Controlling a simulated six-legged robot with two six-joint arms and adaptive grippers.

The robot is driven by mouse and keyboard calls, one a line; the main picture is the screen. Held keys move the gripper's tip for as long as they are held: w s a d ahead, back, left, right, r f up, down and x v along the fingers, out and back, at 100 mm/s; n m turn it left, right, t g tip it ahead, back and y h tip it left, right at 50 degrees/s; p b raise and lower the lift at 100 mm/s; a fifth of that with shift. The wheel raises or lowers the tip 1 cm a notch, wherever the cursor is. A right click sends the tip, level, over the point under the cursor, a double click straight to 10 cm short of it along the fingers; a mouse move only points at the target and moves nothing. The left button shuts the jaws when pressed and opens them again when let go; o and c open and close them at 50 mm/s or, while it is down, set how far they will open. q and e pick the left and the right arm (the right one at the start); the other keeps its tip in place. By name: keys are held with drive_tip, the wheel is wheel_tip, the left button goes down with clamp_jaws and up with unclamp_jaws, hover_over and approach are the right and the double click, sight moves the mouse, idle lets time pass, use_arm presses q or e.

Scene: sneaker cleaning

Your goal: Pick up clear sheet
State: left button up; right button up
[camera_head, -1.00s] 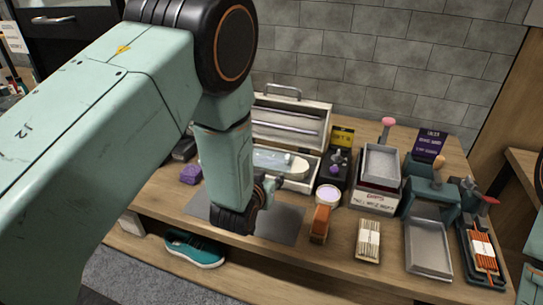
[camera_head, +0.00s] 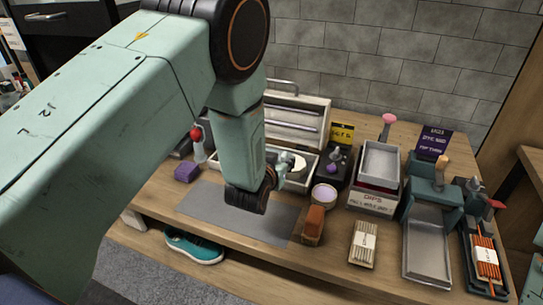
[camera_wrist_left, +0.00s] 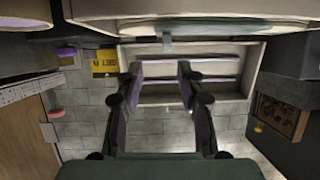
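The open white box (camera_head: 294,121) stands at the back of the bench with its lid raised. A pale item (camera_head: 298,166) lies in its front tray; I cannot tell whether this is the clear sheet. My left gripper (camera_head: 280,170) is at the box's front, pointing toward the tray and partly hiding it. In the left wrist view, its two fingers (camera_wrist_left: 160,85) stand apart with nothing clearly between them. The box's raised lid (camera_wrist_left: 185,70) is behind the fingers there. A pale greenish band (camera_wrist_left: 230,28) crosses the top of that view. My right gripper is out of view.
A grey mat (camera_head: 230,212) lies in front of the box. A purple block (camera_head: 187,172), a round tub (camera_head: 324,194), a brown brush (camera_head: 314,224) and a dark stand (camera_head: 334,168) are close by. Trays and boxes crowd the right. A teal sneaker (camera_head: 195,247) sits below.

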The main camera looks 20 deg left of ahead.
sight(282, 158)
use_arm(q)
drive_tip(key=w+f, duration=0.1)
drive_tip(key=w+a+f, duration=0.1)
drive_tip(key=w, duration=0.1)
drive_tip(key=w+f, duration=0.1)
drive_tip(key=w, duration=0.1)
drive_tip(key=shift+w+a+f, duration=0.1)
drive_tip(key=shift+a+f, duration=0.2)
drive_tip(key=shift+d+r, duration=0.15)
drive_tip(key=shift+d, duration=0.15)
drive_tip(key=shift+s+d+r, duration=0.3)
drive_tip(key=shift+r, duration=0.1)
drive_tip(key=shift+w+a+f, duration=0.3)
drive_tip(key=shift+a+f, duration=0.05)
drive_tip(key=shift+a, duration=0.15)
drive_tip(key=shift+c, duration=0.5)
drive_tip(key=shift+w+a+f, duration=0.1)
drive_tip(key=shift+w+f, duration=0.05)
drive_tip(key=shift+f, duration=0.05)
drive_tip(key=shift+c, duration=0.6)
drive_tip(key=shift+s+d+r, duration=0.35)
drive_tip(key=shift+d+r, duration=0.05)
drive_tip(key=shift+d, duration=0.1)
clamp_jaws()
drive_tip(key=shift+w+a+f, duration=0.2)
drive_tip(key=shift+a+f, duration=0.05)
drive_tip(key=shift+a, duration=0.05)
